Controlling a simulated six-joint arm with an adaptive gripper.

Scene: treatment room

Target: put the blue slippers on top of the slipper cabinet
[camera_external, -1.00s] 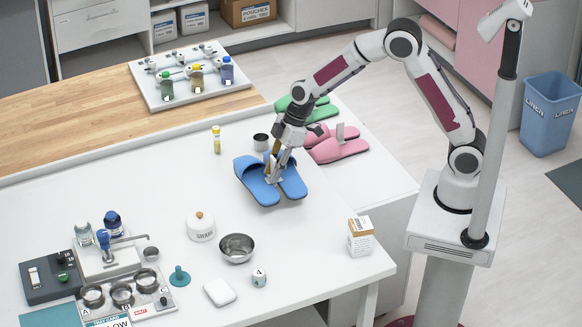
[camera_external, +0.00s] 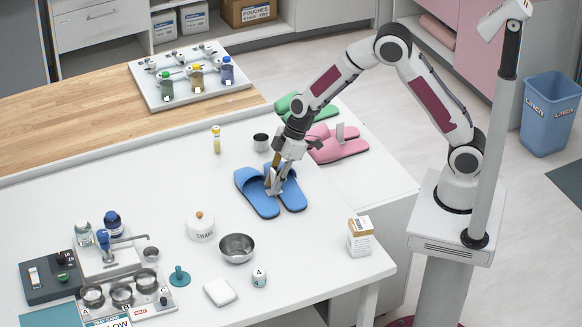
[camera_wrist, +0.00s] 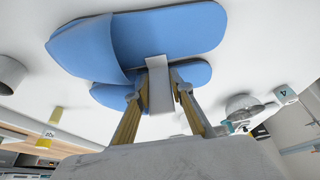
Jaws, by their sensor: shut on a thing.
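The pair of blue slippers (camera_external: 263,200) is at the far right part of the white table. In the wrist view the blue slippers (camera_wrist: 165,40) fill the top of the picture, side by side. My gripper (camera_external: 273,186) is shut on a pale upright tab (camera_wrist: 160,88) between them. In the wrist view its two fingers (camera_wrist: 163,95) stand on either side of this tab. I cannot tell whether the soles touch the table. The white slipper cabinet (camera_external: 375,172) stands beyond the table's right edge, with pink slippers (camera_external: 338,150) and green slippers (camera_external: 322,112) on top.
A small metal cup (camera_external: 261,142) and a yellow-capped vial (camera_external: 217,140) stand left of my gripper. A steel bowl (camera_external: 237,248), a lidded white jar (camera_external: 201,227) and a small box (camera_external: 360,236) are nearer the front. The cabinet top has bare room in front of the pink slippers.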

